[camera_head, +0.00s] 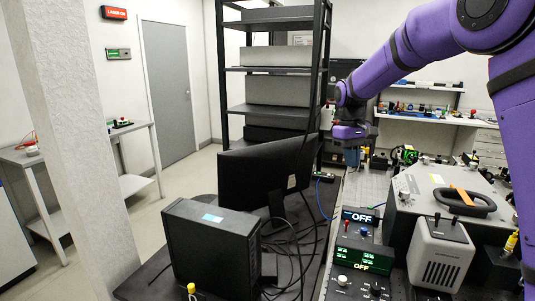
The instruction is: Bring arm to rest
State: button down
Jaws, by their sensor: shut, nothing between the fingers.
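My purple arm (412,45) reaches in from the upper right and stretches left over the optical bench. My gripper (352,157) hangs at the arm's far end, pointing down above the back part of the bench, to the right of the monitor. It is small in this view; it is shut and nothing shows held in it. The fingertips are hard to make out against the bench.
A black monitor (266,160) and computer case (211,250) stand left of the bench. A black shelf rack (275,70) stands behind.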

jog(key=s+d+r+m+t, duration=0.1)
jog(key=s+d+r+t, duration=0.1)
jog(key=s+r, duration=0.6)
jog(key=s+d+r+m+t, duration=0.1)
jog(key=s+d+r+t, duration=0.15)
jog(key=s, duration=0.95)
jog(key=s+f+m+t, duration=0.1)
jog(key=s+f+t, duration=0.1)
jog(key=s, duration=1.6)
jog(key=shift+d+f+m+y, duration=0.2)
jog(key=shift+d+m+y, duration=0.1)
jog(key=shift+s+t, duration=0.1)
jog(key=shift+t, duration=0.15)
